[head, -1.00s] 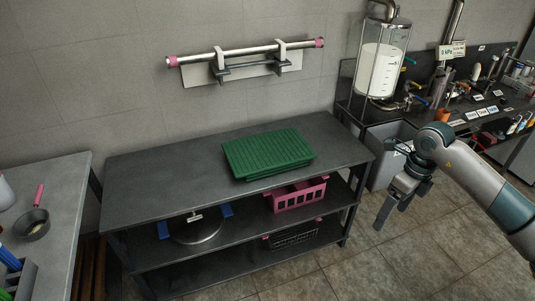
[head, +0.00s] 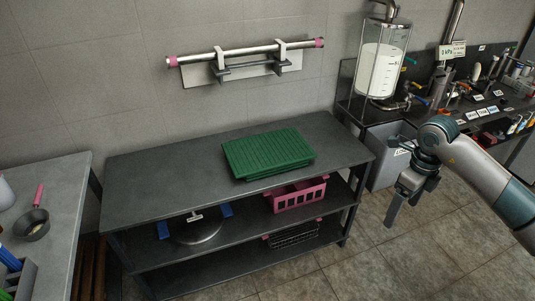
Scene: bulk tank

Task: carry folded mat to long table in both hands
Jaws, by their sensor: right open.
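The folded mat (head: 267,152) is green and ribbed. It lies flat in layers on the top of a dark grey shelved table (head: 170,178), right of its middle. My right gripper (head: 393,210) is open and empty, pointing down over the floor to the right of the table, apart from the mat. My left gripper is not in view. Which table is the long table I cannot tell for sure.
Lower shelves hold a pink crate (head: 299,197), a dark wire basket (head: 293,236) and a round metal lid (head: 196,230). A grey side table (head: 60,190) with a pan (head: 31,224) stands left. A cluttered dark counter (head: 425,105) with a clear tank (head: 382,62) stands right.

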